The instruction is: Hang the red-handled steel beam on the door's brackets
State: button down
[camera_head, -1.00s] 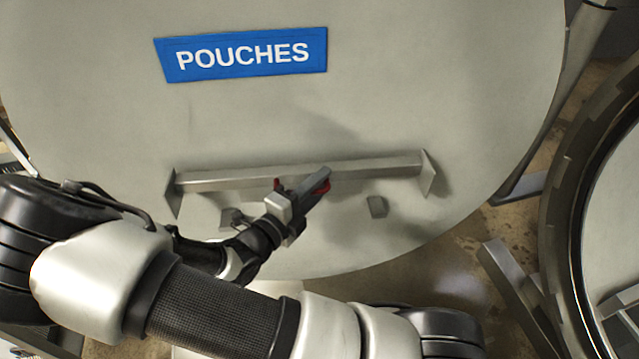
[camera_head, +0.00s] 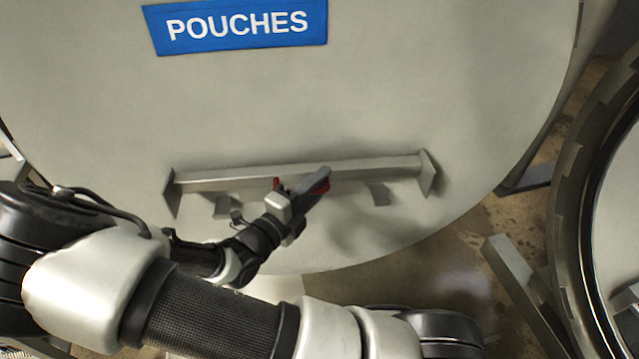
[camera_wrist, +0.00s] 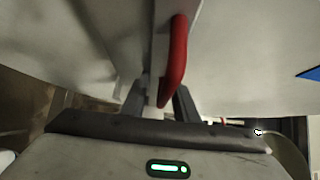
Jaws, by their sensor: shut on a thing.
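The steel beam (camera_head: 375,168) is a long grey bar with a pointed plate at each end, held nearly level in front of the large pale door (camera_head: 420,80). My gripper (camera_head: 303,188) is shut on its red handle (camera_head: 324,188) near the middle. In the wrist view the red handle (camera_wrist: 174,65) rises from between the fingers. Two small brackets show on the door just under the beam, a left one (camera_head: 222,207) and a right one (camera_head: 380,196). Their upper parts are close to or behind the beam; I cannot tell whether it touches them.
A blue POUCHES sign (camera_head: 238,24) is on the door above the beam. A dark round vessel rim (camera_head: 575,230) stands at the right. A grey metal bar (camera_head: 520,280) stands beside it over the brown floor.

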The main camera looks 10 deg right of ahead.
jog(key=shift+f+b, duration=1.3)
jog(key=shift+f, duration=2.25)
jog(key=shift+f, duration=0.45)
jog(key=c, duration=1.4)
grip_release()
jog(key=shift+o, duration=0.5)
jog(key=shift+f, duration=0.2)
jog(key=p+v, duration=0.3)
jog(key=v, duration=1.4)
jog(key=shift+a, duration=0.2)
jog(key=shift+s+r, duration=0.1)
jog(key=shift+r, duration=0.1)
